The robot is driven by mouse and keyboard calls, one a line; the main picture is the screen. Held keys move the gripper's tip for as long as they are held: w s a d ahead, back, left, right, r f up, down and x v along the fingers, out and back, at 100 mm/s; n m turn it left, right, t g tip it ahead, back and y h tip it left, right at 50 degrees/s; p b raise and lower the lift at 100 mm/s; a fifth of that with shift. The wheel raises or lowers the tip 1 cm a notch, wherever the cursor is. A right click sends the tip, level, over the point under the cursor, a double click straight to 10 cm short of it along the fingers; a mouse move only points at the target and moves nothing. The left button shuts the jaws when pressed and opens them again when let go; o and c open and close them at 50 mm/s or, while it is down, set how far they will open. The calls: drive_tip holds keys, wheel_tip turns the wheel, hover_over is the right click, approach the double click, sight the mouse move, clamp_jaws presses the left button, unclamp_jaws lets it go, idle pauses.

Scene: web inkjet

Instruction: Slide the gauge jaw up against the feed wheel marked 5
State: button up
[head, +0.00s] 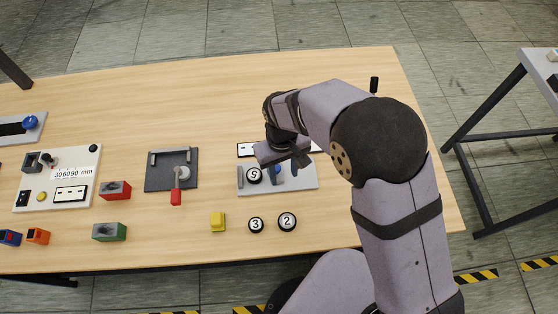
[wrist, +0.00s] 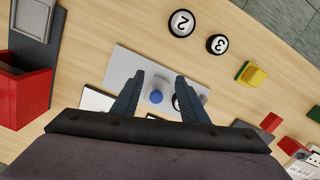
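The feed wheel marked 5 (head: 254,174) is a black disc with a white face on the pale gauge plate (head: 306,181). A grey upright (head: 240,176) stands to its left. The blue knob (head: 276,173), apparently on the gauge jaw, is right of the wheel, partly hidden by my gripper (head: 286,168). In the wrist view my gripper (wrist: 159,76) is open and empty, its fingers on either side of the blue knob (wrist: 156,97). The right finger covers most of the black wheel (wrist: 176,103). I cannot tell whether the fingers touch the knob.
A dark fixture with a red handle (head: 176,197) is further left. A white labelled panel (head: 246,149) lies behind the plate.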

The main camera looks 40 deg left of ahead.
sight(277, 167)
drive_tip(key=shift+y, duration=0.6)
drive_tip(key=a+r, duration=0.1)
drive_tip(key=w+a+r, duration=0.1)
drive_tip(key=a, duration=0.1)
drive_tip(key=w+a+r, duration=0.1)
drive_tip(key=shift+w+a, duration=0.1)
drive_tip(key=shift+a, duration=0.1)
drive_tip(key=shift+a+r, duration=0.25)
drive_tip(key=shift+r, duration=0.05)
drive_tip(key=shift+d+m, duration=0.25)
drive_tip(key=shift+m, duration=0.05)
drive_tip(key=shift+f, duration=0.45)
drive_tip(key=shift+f+p, duration=1.4)
drive_tip(key=shift+f, duration=1.85)
